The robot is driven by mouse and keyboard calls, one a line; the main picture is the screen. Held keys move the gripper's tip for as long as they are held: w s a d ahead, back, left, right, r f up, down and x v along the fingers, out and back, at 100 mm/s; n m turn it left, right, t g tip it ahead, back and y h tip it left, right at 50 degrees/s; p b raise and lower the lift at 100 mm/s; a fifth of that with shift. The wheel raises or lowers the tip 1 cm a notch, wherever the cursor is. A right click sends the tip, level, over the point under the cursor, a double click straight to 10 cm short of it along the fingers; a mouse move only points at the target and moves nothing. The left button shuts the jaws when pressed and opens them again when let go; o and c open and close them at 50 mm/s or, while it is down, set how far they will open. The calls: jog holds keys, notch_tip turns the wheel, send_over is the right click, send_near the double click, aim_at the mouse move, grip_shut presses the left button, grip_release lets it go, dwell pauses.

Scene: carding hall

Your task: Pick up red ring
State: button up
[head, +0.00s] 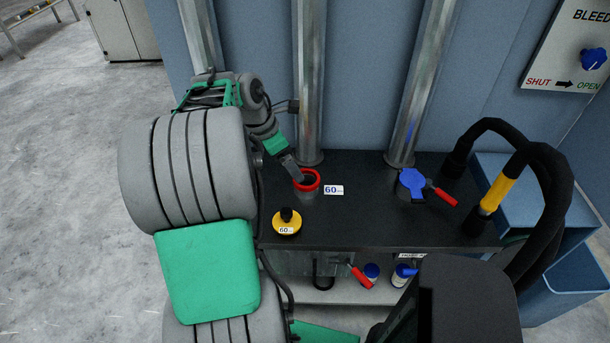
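The red ring (316,188) sits around the top of a short grey cylinder (307,196) on the black bench top, beside a white "60" label (333,190). My gripper (297,177) reaches down from the upper left, with its grey tip at the ring's left and back edge. The tip overlaps the ring in this view. I cannot tell whether it touches the ring or whether the fingers are open or shut.
A yellow cap with a black knob (287,222) sits in front of the ring. A blue valve with a red handle (412,184) stands to the right. Metal pipes (309,80) rise behind the bench (360,220). A black hose (556,190) arches at the right.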

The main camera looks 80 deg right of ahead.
jog(key=s+d+f, duration=0.1)
jog(key=f, duration=0.1)
jog(key=s+f, duration=0.2)
jog(key=f, duration=0.1)
jog(key=s+d+f+p, duration=0.1)
jog(key=f, duration=0.1)
jog(key=shift+s+d+f, duration=0.15)
jog(key=shift+s+d, duration=0.05)
jog(key=shift+d, duration=0.1)
jog(key=c, duration=1.4)
